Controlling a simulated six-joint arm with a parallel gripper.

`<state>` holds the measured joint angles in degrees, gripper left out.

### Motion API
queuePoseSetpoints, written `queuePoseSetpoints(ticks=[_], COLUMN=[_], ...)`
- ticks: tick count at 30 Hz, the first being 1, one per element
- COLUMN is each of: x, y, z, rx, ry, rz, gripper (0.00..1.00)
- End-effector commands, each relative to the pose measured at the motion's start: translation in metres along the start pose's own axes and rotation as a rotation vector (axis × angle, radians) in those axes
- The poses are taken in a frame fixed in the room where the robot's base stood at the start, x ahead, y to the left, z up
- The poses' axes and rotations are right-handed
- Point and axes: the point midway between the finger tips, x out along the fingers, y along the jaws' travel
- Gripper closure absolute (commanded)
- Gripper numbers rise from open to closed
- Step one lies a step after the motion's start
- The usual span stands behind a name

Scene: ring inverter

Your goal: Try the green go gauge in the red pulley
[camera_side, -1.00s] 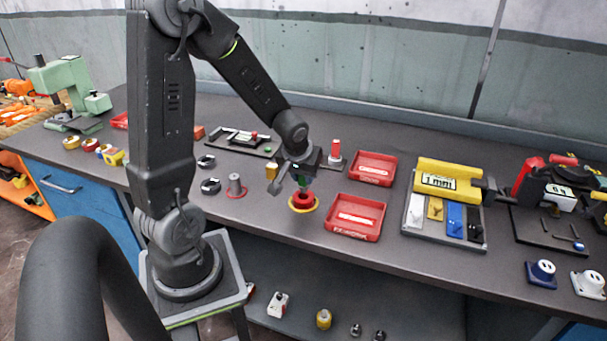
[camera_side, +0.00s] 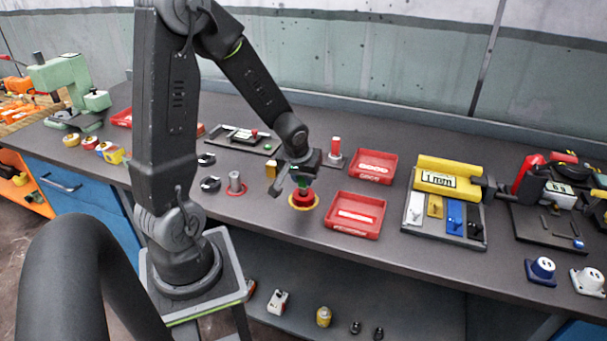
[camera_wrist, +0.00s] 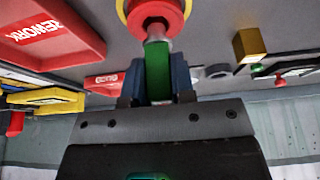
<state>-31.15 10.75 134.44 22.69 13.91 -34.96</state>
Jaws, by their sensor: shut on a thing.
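My gripper (camera_side: 302,178) is shut on the green go gauge (camera_wrist: 157,75), which points down from the jaws. The gauge's green body also shows just under the jaws in the side view (camera_side: 303,183). The red pulley (camera_side: 303,197) stands on a yellow ring (camera_side: 303,206) on the bench, directly below the gauge. In the wrist view the gauge's pale lower end meets the middle of the red pulley (camera_wrist: 174,12), with the yellow ring (camera_wrist: 123,8) around it. I cannot tell how far, if at all, the tip is inside the bore.
Two red trays, the rework tray (camera_side: 356,214) and another behind it (camera_side: 373,165), lie right of the pulley. A red peg on a stand (camera_side: 336,148) and a yellow block (camera_side: 271,169) are close by. A grey cylinder on a red ring (camera_side: 236,184) stands to the left.

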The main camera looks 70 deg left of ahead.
Motion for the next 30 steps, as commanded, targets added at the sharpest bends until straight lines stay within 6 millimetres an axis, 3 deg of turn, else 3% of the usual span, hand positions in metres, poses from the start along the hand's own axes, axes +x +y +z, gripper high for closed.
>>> queuePoseSetpoints(ticks=[30], x=[0.013], y=[0.0], z=[0.005], rx=[0.001], ry=[0.001], rz=[0.0], gripper=[1.0])
